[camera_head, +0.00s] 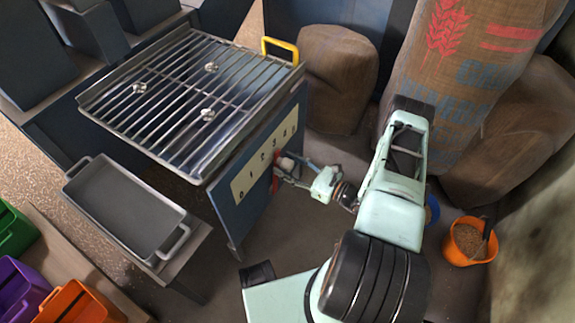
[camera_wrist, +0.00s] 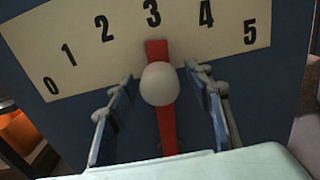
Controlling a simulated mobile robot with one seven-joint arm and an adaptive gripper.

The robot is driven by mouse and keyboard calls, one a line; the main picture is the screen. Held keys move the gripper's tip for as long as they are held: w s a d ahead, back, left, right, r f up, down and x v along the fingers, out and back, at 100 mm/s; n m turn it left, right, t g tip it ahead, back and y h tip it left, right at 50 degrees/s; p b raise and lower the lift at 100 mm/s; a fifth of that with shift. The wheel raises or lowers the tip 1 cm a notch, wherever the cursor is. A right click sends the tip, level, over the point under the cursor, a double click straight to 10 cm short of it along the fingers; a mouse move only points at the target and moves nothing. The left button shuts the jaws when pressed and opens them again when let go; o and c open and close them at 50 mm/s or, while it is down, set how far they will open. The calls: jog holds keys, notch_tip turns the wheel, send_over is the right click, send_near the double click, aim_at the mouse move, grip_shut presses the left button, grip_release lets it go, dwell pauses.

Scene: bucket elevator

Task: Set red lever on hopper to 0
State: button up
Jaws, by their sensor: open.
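The red lever (camera_wrist: 156,52) with a white ball knob (camera_wrist: 160,84) stands on the blue hopper panel in the wrist view. Its top points at the 3 on the cream scale (camera_wrist: 130,28), which runs from 0 at left to 5 at right. My gripper (camera_wrist: 163,105) is open, with one finger on each side of the knob and a gap on both sides. In the head view the red lever (camera_head: 277,171) is partly hidden by my gripper (camera_head: 290,168), and the scale (camera_head: 262,160) shows on the hopper's side (camera_head: 243,212).
A metal grate (camera_head: 190,90) with a yellow handle (camera_head: 281,45) tops the hopper. A grey tray (camera_head: 125,210) sits at its left front. Brown sacks (camera_head: 335,75) stand behind. An orange bucket (camera_head: 468,243) is at right. Coloured bins (camera_head: 80,304) are at lower left.

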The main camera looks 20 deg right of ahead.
grip_shut()
jog(key=shift+s, duration=0.1)
dwell(0.3)
